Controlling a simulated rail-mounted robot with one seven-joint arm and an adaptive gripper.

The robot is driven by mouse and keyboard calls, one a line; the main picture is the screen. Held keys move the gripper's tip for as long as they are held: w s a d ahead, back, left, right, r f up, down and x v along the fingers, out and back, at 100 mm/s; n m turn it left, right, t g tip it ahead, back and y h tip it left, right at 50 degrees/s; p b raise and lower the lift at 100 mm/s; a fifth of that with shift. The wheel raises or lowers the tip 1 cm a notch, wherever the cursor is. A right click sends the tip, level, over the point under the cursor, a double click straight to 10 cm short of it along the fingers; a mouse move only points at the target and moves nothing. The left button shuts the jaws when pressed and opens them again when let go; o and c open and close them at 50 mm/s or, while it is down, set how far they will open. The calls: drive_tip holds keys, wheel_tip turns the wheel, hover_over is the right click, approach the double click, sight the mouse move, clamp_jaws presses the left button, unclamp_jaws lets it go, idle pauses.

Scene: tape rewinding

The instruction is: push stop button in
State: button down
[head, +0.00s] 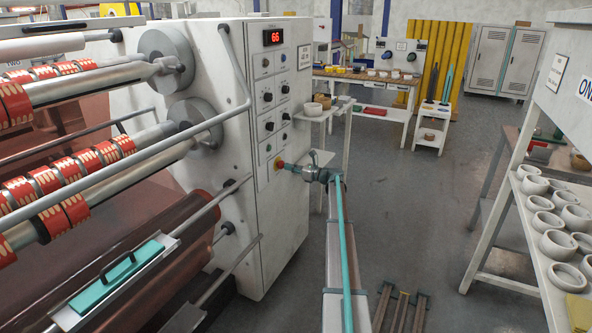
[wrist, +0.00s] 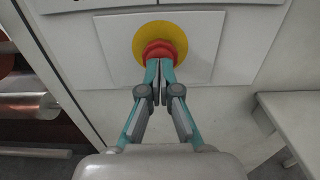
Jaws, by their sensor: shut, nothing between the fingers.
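The stop button is a red knob on a yellow round plate (wrist: 160,40), set on a white panel. In the head view the stop button (head: 279,165) is low on the front of the machine's control cabinet. My gripper (wrist: 158,64) is shut with nothing between its fingers. Its fingertips are at the lower part of the red knob (wrist: 160,48) and overlap it in the wrist view; whether they press on it I cannot tell. In the head view my gripper (head: 290,167) reaches the button from the right. How far in the knob sits is not clear.
The control cabinet (head: 225,120) carries a red display reading 66 (head: 273,38) and several black knobs above the button. Steel rollers with red-patterned tape (head: 85,155) lie to the left. A shelf with pale rings (head: 555,230) stands at the right. The floor between is mostly open.

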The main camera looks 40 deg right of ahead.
drive_tip(key=shift+w, duration=0.2)
drive_tip(key=shift+p+x, duration=0.3)
drive_tip(key=shift+x, duration=0.55)
drive_tip(key=shift+w+r, duration=0.15)
drive_tip(key=v, duration=1.5)
drive_tip(key=shift+a, duration=0.1)
